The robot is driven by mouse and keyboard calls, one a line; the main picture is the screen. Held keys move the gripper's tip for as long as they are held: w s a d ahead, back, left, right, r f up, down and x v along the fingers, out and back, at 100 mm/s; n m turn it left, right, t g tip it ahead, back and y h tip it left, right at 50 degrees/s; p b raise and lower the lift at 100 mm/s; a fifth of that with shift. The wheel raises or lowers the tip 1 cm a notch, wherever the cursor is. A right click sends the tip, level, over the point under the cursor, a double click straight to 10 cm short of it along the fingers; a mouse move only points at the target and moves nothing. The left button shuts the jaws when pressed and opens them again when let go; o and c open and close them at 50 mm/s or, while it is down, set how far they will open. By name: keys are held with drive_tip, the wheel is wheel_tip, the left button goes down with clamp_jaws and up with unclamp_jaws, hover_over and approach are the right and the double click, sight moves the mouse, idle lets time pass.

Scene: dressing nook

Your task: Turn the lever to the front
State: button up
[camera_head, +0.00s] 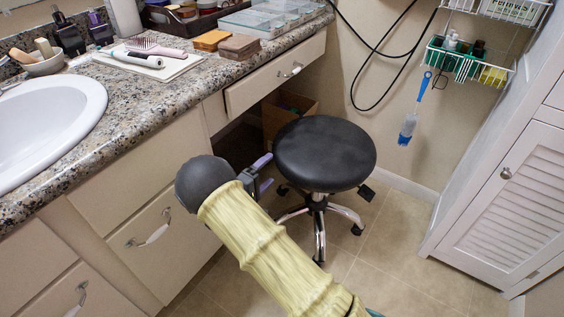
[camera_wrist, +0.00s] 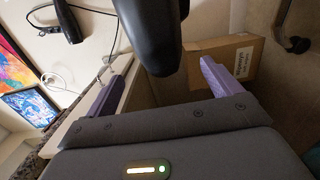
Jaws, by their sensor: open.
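A black round stool (camera_head: 325,152) stands on chrome legs in front of the counter. A small black paddle (camera_head: 367,192) sticks out low at its right side; it looks like the stool's lever, though a caster cannot be ruled out. My gripper (camera_head: 262,172), with purple fingers, is at the left side of the seat, across the stool from the paddle. In the wrist view my gripper (camera_wrist: 160,80) is open and empty, and a dark rounded shape, apparently the stool seat (camera_wrist: 152,35), shows beyond and between the fingers. I cannot make out the lever there.
A granite counter (camera_head: 130,122) with sink (camera_head: 40,125) and drawers runs along the left. A cardboard box (camera_wrist: 228,60) sits under it. A louvered cabinet (camera_head: 505,195) stands right. A blue brush (camera_head: 412,115) hangs on the wall. Floor between stool and cabinet is clear.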

sight(282, 157)
drive_tip(key=b+x, duration=0.3)
drive_tip(key=x, duration=0.5)
drive_tip(key=shift+w+d, duration=0.15)
drive_tip(key=shift+w, duration=0.3)
drive_tip(key=shift+d, duration=0.1)
drive_tip(key=shift+s+a, duration=0.15)
drive_tip(key=shift+a, duration=0.05)
drive_tip(key=c, duration=1.3)
drive_tip(key=shift+c, duration=0.4)
